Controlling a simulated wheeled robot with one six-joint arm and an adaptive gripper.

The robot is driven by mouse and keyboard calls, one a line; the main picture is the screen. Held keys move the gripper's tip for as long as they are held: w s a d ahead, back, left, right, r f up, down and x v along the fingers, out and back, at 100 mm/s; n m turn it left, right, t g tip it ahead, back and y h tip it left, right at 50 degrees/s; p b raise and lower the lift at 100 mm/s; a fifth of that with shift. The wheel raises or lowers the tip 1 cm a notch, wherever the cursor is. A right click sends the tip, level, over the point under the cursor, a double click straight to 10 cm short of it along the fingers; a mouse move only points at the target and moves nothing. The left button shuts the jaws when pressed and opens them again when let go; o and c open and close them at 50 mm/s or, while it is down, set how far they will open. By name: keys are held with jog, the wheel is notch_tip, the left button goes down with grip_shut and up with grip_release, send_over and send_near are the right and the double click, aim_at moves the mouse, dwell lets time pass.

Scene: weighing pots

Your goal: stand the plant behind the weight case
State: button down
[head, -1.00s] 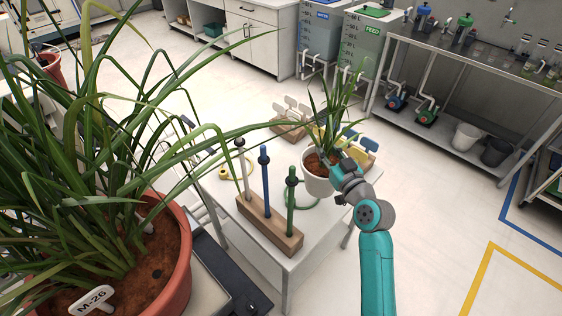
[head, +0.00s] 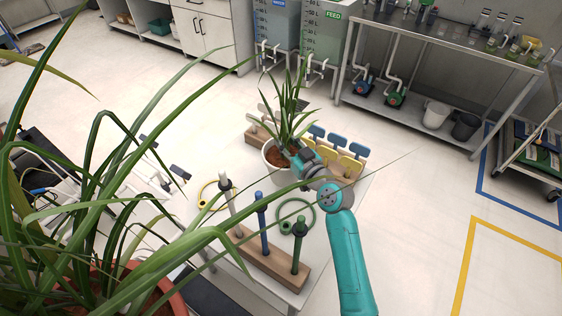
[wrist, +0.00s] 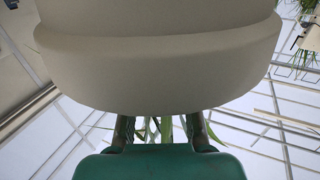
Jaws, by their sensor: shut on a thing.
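The plant (head: 288,112), with long green leaves, brown soil and a white pot (head: 272,167), is upright over the far part of the white table in the head view. My gripper (head: 299,160) is shut on the pot's right side. In the wrist view the pale pot (wrist: 160,60) fills the upper middle, between and above my fingers, with a few leaves showing below it. I cannot tell whether the pot's base touches the table; its lower edge is partly hidden. I cannot make out a weight case for certain.
A wooden stand with grey, blue and green pegs (head: 268,255) is at the table's near edge. A yellow ring (head: 203,196) and a green ring (head: 281,212) lie behind it. A rack of blue and yellow tags (head: 345,165) stands right of the pot. A large foreground plant (head: 60,200) blocks the left.

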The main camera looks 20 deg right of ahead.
aim_at(285, 160)
jog(key=shift+f, duration=3.1)
jog(key=c, duration=0.9)
grip_release()
jog(key=shift+f, duration=0.1)
